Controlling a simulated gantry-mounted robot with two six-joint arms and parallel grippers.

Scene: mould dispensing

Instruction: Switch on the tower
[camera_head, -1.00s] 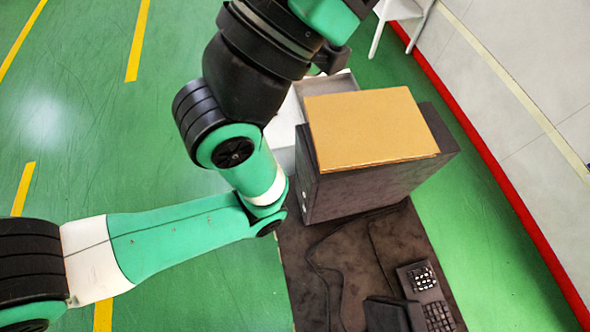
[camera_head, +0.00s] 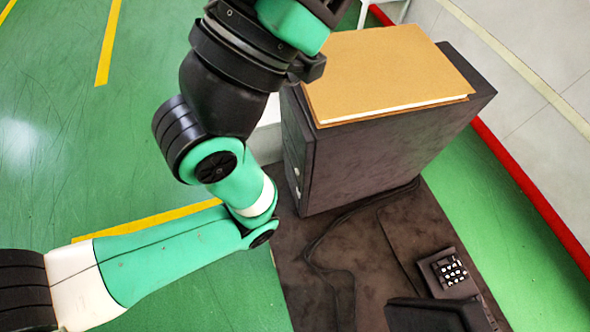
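The tower (camera_head: 390,155) is a large dark box standing upright on a dark brown surface. Its narrow left face shows small light marks, like buttons or ports, near the lower front edge (camera_head: 297,181). My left arm comes in from the left and bends upward on the left side of the tower. Its wrist end reaches the top edge, so my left gripper's fingers are out of the picture. I see no contact between the arm and the tower. My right arm and gripper are not in view.
A brown board with a white edge (camera_head: 385,70) lies on the tower. A black keypad device (camera_head: 450,272) and a dark object (camera_head: 435,316) are at the lower right. Cables (camera_head: 325,268) run over the dark surface (camera_head: 395,250).

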